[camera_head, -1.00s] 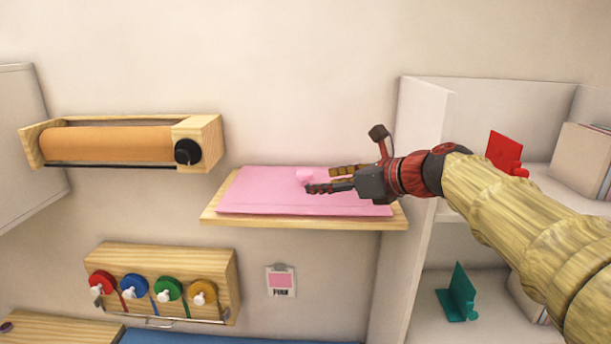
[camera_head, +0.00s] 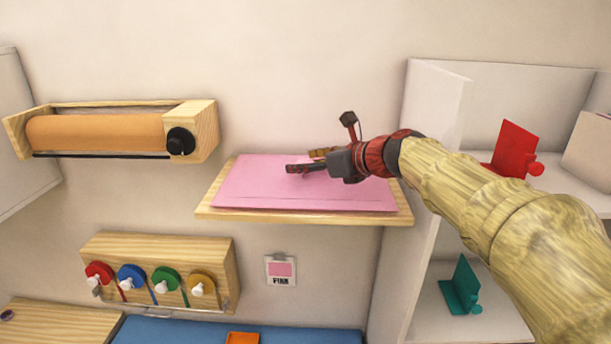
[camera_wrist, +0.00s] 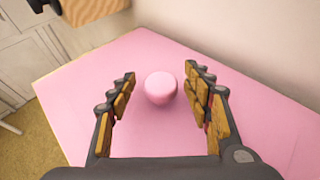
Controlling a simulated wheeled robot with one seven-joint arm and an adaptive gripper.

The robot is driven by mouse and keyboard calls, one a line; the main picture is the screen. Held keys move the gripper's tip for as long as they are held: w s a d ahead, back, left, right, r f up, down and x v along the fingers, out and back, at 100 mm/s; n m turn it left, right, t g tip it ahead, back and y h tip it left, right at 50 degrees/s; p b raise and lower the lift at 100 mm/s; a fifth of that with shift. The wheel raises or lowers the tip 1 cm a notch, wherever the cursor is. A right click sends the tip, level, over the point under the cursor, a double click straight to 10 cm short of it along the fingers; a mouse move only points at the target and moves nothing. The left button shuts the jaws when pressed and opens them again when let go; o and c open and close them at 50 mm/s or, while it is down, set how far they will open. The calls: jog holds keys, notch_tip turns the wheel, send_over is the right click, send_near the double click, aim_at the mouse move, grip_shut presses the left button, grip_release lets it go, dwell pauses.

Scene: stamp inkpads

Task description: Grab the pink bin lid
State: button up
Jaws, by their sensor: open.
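The pink bin lid (camera_head: 260,183) is a flat pink slab lying on a wooden wall shelf (camera_head: 300,215). In the wrist view the lid (camera_wrist: 90,85) fills much of the picture, with a round pink knob (camera_wrist: 160,88) standing up from it. My gripper (camera_head: 302,161) is over the lid in the head view, pointing left. In the wrist view my gripper (camera_wrist: 163,85) is open, with one finger on each side of the knob and visible gaps between.
An orange paper roll (camera_head: 95,134) in a wooden holder hangs left of the shelf. Below are a rack of coloured discs (camera_head: 165,278) and a small pink label (camera_head: 281,270). A white cabinet with a red bookend (camera_head: 514,150) and a teal bookend (camera_head: 462,287) stands at right.

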jog(key=shift+w+a+f, duration=0.15)
jog(key=shift+w+f, duration=0.05)
jog(key=shift+w, duration=0.15)
jog(key=shift+s+r, duration=0.1)
jog(key=shift+s, duration=0.1)
jog(key=shift+c, duration=0.5)
jog(key=shift+w, duration=0.1)
jog(key=shift+c, duration=1.2)
grip_shut()
